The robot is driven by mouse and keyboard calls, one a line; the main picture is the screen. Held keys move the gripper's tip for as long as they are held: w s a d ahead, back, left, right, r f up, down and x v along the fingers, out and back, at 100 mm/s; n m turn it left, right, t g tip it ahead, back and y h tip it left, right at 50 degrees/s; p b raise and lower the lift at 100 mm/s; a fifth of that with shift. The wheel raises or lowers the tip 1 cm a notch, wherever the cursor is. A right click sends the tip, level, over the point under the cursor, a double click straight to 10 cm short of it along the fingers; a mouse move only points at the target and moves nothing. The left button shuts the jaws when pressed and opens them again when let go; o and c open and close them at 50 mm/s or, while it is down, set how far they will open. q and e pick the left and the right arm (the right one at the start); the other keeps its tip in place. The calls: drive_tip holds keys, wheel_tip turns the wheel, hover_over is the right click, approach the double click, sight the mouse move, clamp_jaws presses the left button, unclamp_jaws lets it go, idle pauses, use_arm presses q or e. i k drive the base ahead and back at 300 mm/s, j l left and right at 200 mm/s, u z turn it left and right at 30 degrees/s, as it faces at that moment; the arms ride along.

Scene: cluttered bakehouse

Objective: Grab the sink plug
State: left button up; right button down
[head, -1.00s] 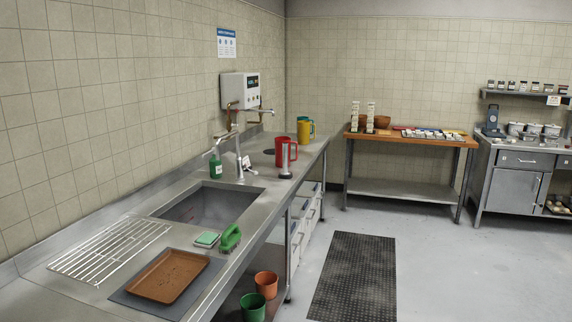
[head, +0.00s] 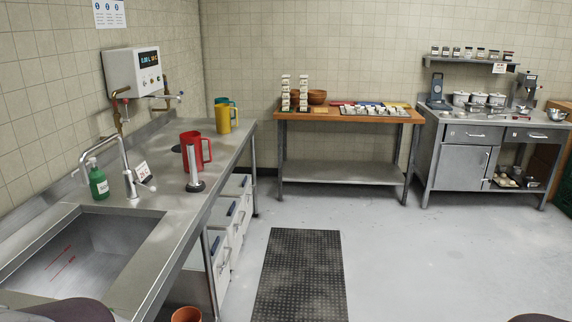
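An upright pale grey tube on a dark round base (head: 194,170) stands on the steel counter (head: 150,207), just in front of the red jug. It looks like a standpipe sink plug, but I cannot be sure. The steel sink (head: 85,245) is at the lower left, with red marks on its inner surface; its near part is cut off by the frame. No other plug shows in the visible part of the sink. Neither of my grippers is in view; only dark rounded parts, probably of my arms, show at the bottom edge.
A red jug (head: 190,150), a yellow jug (head: 223,119), a green soap bottle (head: 98,181) and a tap (head: 128,170) stand on the counter. A dark mat (head: 300,275) lies on open floor. A wooden-topped table (head: 345,116) is at the back.

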sight(195, 181)
drive_tip(key=i+u, duration=0.1)
drive_tip(key=i, duration=0.85)
drive_tip(key=i+l+u, duration=0.1)
drive_tip(key=i, duration=0.8)
drive_tip(key=l, duration=0.1)
